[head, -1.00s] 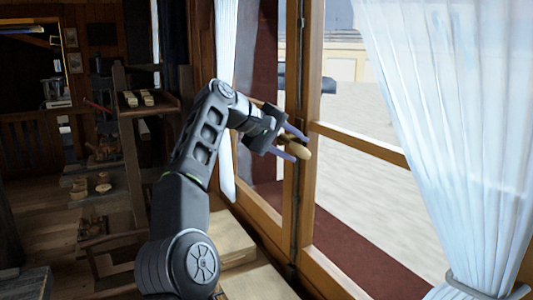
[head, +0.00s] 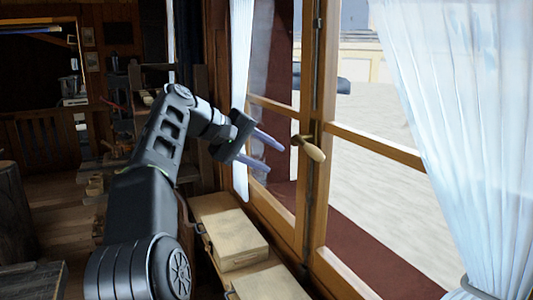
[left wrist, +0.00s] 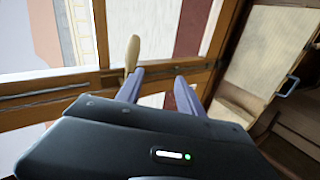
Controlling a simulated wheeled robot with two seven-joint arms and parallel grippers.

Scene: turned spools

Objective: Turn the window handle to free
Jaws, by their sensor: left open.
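The window handle (head: 314,150) is a pale wooden grip on a dark mount at the meeting stiles of the wooden window. In the head view it slants down to the right from its mount. It also shows in the left wrist view (left wrist: 132,52), just past one fingertip. My left gripper (head: 275,158) is open and empty, its two purple-grey fingers pointing toward the window. In the head view a gap shows between the fingertips and the handle. In the left wrist view (left wrist: 159,77) nothing is between the fingers. My right gripper is not in view.
Pale wooden boxes (head: 232,240) lie below the window beside my arm. A white curtain (head: 242,90) hangs behind my gripper, and another curtain (head: 455,130) hangs at the right. A small dark fitting (head: 319,23) sits higher on the window frame.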

